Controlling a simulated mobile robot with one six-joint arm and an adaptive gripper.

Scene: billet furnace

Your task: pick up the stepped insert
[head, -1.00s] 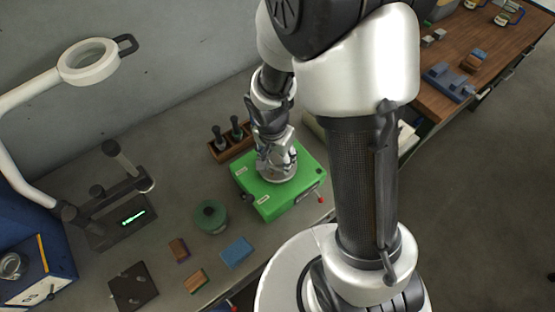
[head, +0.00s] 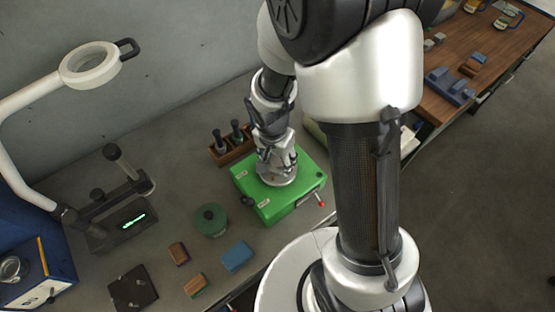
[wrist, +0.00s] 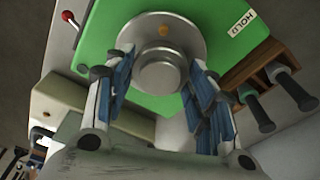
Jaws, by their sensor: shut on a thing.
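The stepped insert (wrist: 160,73) is a grey metal round piece with a smaller round step, seen in the wrist view. It is at the top of the green box (wrist: 140,15), which also shows in the head view (head: 293,202). A wide metal disc lies around or under the step; I cannot tell whether it is one piece with it. My gripper (wrist: 155,85) has its blue-padded fingers on either side of the insert, shut on it. In the head view my gripper (head: 277,172) is over the green box and hides most of the insert.
A wooden rack (head: 232,148) with dark-handled tools stands close behind the green box. A green round tin (head: 210,220), a blue block (head: 237,255) and small brown blocks (head: 179,253) lie to the left. A red-tipped lever (head: 321,203) sticks out of the box's right side.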

